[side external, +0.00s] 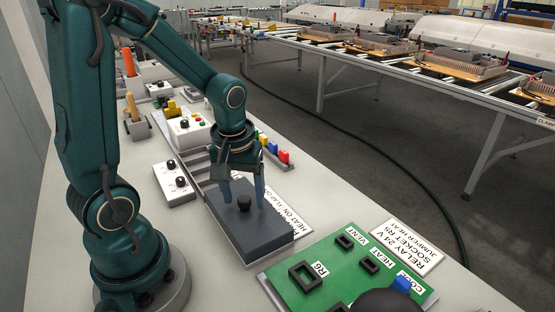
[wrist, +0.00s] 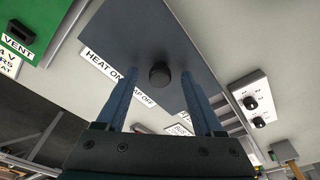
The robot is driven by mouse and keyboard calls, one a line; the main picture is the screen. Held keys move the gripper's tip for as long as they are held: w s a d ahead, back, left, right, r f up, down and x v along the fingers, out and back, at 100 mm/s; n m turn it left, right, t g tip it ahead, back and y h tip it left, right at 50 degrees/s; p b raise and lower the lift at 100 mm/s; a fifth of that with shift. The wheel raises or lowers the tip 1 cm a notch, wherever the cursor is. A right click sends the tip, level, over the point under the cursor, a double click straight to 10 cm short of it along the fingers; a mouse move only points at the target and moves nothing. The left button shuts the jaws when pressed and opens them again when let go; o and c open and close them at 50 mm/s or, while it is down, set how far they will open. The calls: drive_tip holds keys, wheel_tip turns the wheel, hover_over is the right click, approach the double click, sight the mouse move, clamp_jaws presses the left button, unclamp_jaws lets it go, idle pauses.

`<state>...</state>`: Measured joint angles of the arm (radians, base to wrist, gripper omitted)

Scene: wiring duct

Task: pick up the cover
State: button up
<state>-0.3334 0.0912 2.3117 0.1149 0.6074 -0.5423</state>
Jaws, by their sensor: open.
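The cover is a flat dark grey plate (side external: 262,232) with a round black knob (side external: 244,202) on top. It lies over the near end of the grey slotted duct (side external: 203,172), and it also fills much of the wrist view (wrist: 150,35). My gripper (side external: 243,196) points down over the cover, open, with its two blue fingers on either side of the knob. In the wrist view the knob (wrist: 159,75) sits between the fingertips, with a gap on both sides. I cannot tell how far the fingertips are above the plate. What lies under the cover is hidden.
A green board (side external: 330,262) with black sockets and a blue part (side external: 402,284) stands near the cover's front edge. A white box with two knobs (side external: 174,182) is left of the duct. White label plates lie beside the cover and board.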

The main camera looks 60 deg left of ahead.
sight(246, 196)
clamp_jaws()
drive_tip(key=shift+r, duration=0.1)
drive_tip(key=shift+w+r, duration=0.1)
drive_tip(key=shift+r, duration=0.7)
wheel_tip(246, 196, up, 2)
drive_tip(key=shift+r, duration=0.2)
drive_tip(key=s+a+r, duration=0.7)
drive_tip(key=s+a, duration=0.1)
drive_tip(key=shift+a, duration=0.25)
drive_tip(key=shift+s, duration=0.1)
